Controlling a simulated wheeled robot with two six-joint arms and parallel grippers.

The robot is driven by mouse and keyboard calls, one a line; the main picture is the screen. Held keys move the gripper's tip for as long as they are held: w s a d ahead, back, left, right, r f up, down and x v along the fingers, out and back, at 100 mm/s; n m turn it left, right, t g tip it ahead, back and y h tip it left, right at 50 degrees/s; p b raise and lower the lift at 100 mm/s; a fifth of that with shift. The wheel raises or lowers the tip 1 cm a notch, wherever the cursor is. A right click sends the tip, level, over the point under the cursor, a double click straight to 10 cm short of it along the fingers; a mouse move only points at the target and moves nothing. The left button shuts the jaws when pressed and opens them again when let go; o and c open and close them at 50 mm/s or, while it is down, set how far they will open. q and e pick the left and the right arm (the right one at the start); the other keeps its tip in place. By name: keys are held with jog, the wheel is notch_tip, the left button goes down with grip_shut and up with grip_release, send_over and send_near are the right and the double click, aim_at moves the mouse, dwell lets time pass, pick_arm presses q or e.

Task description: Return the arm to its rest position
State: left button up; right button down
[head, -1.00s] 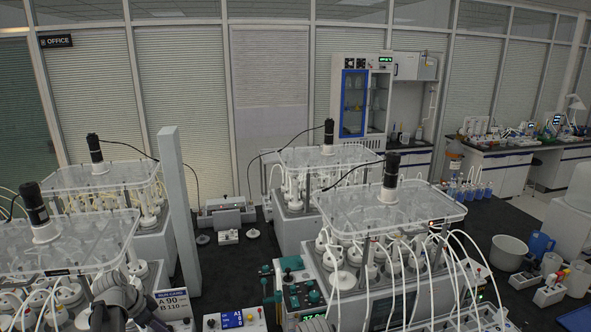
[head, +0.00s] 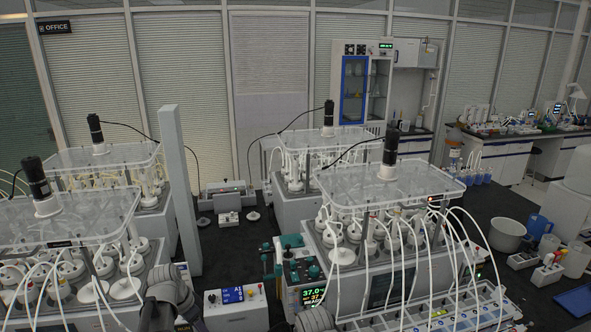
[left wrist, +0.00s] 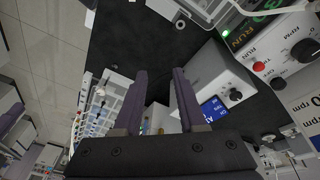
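My left arm (head: 170,292) comes in at the bottom of the head view, between the left reactor bench and the small control box. Its gripper cannot be made out there. In the left wrist view my left gripper (left wrist: 159,72) shows two dark purple fingers standing apart. The gap between them is empty, with dark floor and equipment beyond. The fingers do not visibly hold anything. A white box with a blue label (left wrist: 214,108) lies beyond the right finger, seemingly apart from it. My right gripper is not in view.
Reactor benches with clear lids stand at left (head: 75,217) and right (head: 395,185), with white tubes arching over the front. A grey pillar (head: 180,190) rises near the left arm. A control box (head: 235,308) stands right of it. Dark floor (head: 225,250) is open between the benches.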

pick_arm(q)
jog(key=s+d+f+n+y+b, duration=0.1)
jog(key=s+d+f+b, duration=0.4)
jog(key=d, duration=0.5)
jog(key=s+d+f+n+g+y+b, duration=0.1)
jog(key=s+d+f+n+y+b, duration=0.1)
jog(key=s+d+f+b, duration=0.4)
jog(key=s+d+f+n, duration=0.1)
jog(key=s+d, duration=0.2)
jog(key=shift+s+d+f+y, duration=0.25)
jog(key=shift+s+d+y, duration=0.05)
jog(key=shift+s+d, duration=0.1)
